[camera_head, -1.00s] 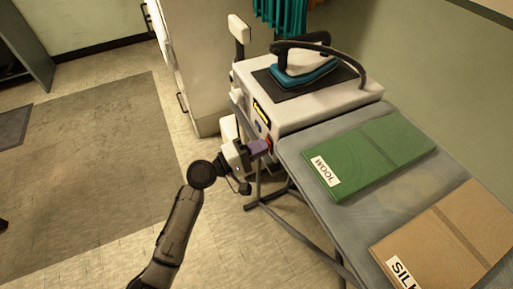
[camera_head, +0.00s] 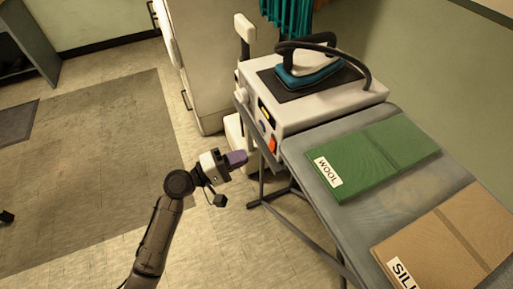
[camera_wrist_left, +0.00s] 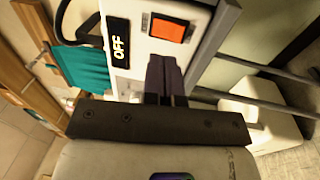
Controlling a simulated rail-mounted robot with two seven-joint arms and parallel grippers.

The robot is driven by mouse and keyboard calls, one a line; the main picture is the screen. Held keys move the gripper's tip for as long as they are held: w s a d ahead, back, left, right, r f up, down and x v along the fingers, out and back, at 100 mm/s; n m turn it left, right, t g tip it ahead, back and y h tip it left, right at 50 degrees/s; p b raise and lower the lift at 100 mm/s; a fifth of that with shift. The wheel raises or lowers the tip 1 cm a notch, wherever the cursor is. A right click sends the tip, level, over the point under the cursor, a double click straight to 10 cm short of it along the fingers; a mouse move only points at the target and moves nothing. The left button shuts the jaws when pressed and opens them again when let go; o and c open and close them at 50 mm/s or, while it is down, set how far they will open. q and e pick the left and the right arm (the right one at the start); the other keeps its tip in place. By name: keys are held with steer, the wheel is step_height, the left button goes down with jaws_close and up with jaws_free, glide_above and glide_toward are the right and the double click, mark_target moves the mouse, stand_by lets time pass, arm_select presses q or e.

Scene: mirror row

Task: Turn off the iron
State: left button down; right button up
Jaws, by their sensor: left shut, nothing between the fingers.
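The iron (camera_head: 308,66), teal and white with a dark handle, rests on the dark pad on top of a white steam station (camera_head: 318,107). The station's front carries an orange rocker switch (camera_head: 272,145); the switch also shows in the left wrist view (camera_wrist_left: 169,29). Beside it a dark display (camera_wrist_left: 118,40) reads "OFF". My left gripper (camera_head: 238,158) is shut and empty, with purple fingertips. It is in front of the station, apart from the switch. In the left wrist view its fingers (camera_wrist_left: 164,72) point at the panel just below the switch. My right gripper is not in view.
An ironing board (camera_head: 336,213) extends to the right, bearing a folded green cloth labelled "WOOL" (camera_head: 372,157) and a tan cloth labelled "SILK" (camera_head: 450,240). A white cabinet (camera_head: 205,70) stands behind on the left. The floor at left is open.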

arm_select(q)
steer(key=v, duration=0.6)
steer(key=shift+a, duration=0.3)
steer(key=shift+s, duration=0.15)
